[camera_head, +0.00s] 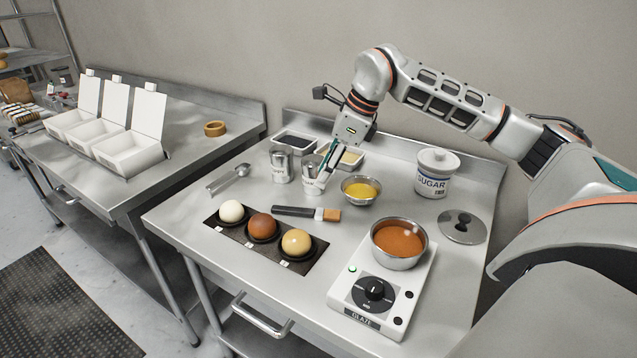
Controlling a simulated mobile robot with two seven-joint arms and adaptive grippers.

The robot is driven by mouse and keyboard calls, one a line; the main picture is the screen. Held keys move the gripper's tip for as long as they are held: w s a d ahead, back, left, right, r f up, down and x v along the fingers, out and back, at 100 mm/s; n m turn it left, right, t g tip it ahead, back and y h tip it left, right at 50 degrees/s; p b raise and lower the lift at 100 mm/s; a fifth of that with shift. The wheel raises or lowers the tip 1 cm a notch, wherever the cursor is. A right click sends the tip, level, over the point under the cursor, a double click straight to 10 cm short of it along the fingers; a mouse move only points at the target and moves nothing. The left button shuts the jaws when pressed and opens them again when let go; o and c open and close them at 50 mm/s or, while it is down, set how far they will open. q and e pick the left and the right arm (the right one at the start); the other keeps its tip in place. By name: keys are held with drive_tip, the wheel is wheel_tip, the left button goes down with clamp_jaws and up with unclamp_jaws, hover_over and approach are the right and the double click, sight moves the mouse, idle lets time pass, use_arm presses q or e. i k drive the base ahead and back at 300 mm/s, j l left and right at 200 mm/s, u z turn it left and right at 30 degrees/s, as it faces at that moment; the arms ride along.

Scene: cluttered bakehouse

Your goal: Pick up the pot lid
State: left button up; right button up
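The pot lid (462,226) is a round, flat metal disc with a dark knob. It lies on the steel table to the right of the pot (399,262), which holds orange-brown glaze and stands uncovered on a white hot plate. My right gripper (326,170) points down at the back of the table, well to the left of the lid. Its fingers overlap the rim of a small metal canister (312,182). I cannot tell whether they touch it or how far apart they are. My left gripper is not in view.
A white sugar jar (432,182) stands behind the lid. A bowl of yellow liquid (361,189), a brush (305,213) and a dark tray (222,228) with three round pastries are on the table. The hot plate (346,307) fills the front right.

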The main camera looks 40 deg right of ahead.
sight(460, 226)
drive_tip(key=k+j, duration=0.8)
drive_tip(key=j, duration=0.1)
